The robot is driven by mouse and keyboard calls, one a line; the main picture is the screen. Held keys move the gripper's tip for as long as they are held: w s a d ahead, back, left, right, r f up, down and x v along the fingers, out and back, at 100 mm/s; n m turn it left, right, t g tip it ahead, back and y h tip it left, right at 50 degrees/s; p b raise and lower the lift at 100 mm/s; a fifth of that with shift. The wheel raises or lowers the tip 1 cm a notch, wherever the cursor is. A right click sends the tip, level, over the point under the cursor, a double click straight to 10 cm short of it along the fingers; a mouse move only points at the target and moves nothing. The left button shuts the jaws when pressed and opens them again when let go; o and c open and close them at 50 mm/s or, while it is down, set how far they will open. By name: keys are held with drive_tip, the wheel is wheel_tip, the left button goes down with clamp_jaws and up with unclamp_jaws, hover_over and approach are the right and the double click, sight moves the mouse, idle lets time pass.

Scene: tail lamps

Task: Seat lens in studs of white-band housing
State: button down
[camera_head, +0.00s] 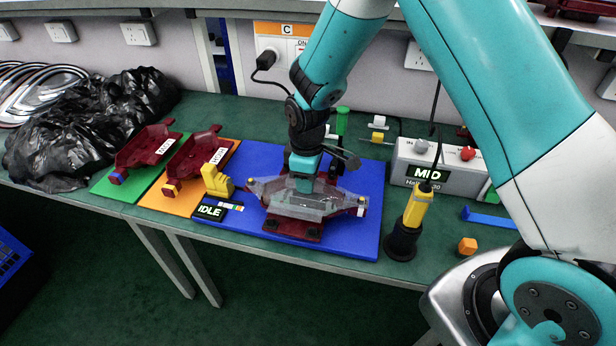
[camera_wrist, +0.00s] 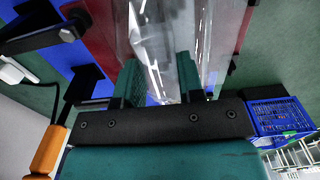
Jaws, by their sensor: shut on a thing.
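A clear lens (camera_head: 285,199) is in the grip of my gripper (camera_head: 304,186), over a dark red housing (camera_head: 292,229) on a blue mat. The lens lies roughly along the housing and covers much of it. Whether it touches the studs or is seated, I cannot tell. A pale mark (camera_head: 361,205) shows at the housing's right end; I cannot be sure that it is a white band. In the wrist view the two fingers (camera_wrist: 157,78) close on the clear lens (camera_wrist: 165,35), with dark red housing (camera_wrist: 100,32) behind it. The studs are hidden.
Two more red housings stand at left, on a green mat (camera_head: 104,187) and an orange mat (camera_head: 160,206). A yellow-black tool (camera_head: 414,213) stands upright at right, before a control box (camera_head: 450,172).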

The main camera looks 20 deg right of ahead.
drive_tip(key=shift+f, duration=0.1)
drive_tip(key=shift+f, duration=0.15)
drive_tip(key=c, duration=0.7)
unclamp_jaws()
drive_tip(key=shift+o, duration=0.2)
wheel_tip(320, 180, up, 18)
drive_tip(key=b, duration=0.1)
drive_tip(key=shift+f, duration=0.25)
